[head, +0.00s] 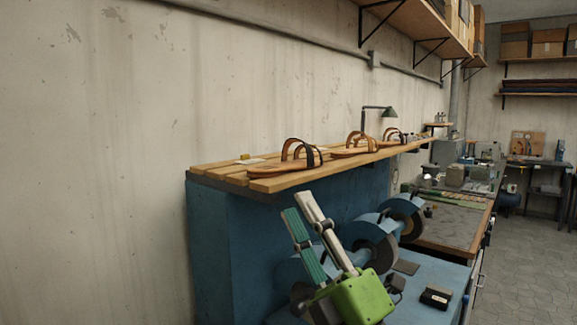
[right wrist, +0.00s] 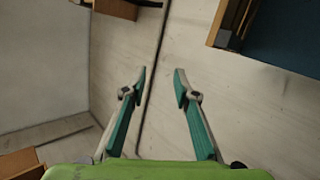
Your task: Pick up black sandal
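Sandals stand in a row on a slatted wooden shelf (head: 215,172). The nearest sandal (head: 284,165) has a tan sole and straps that look black at the front and side. Behind it is a tan-strapped sandal (head: 352,152), and farther along is a third sandal (head: 392,139) with darker or greyish straps, too small to tell clearly. My right gripper (head: 298,203) is below and in front of the shelf edge, fingers pointing up, touching no sandal. In the right wrist view the gripper (right wrist: 162,72) is open and empty, with no sandal in sight. My left gripper is not in view.
Blue grinding machines with wheels (head: 375,240) stand behind and beside my right gripper, under the shelf. A small black box (head: 436,296) lies on the blue bench. The wall is close behind the shelf.

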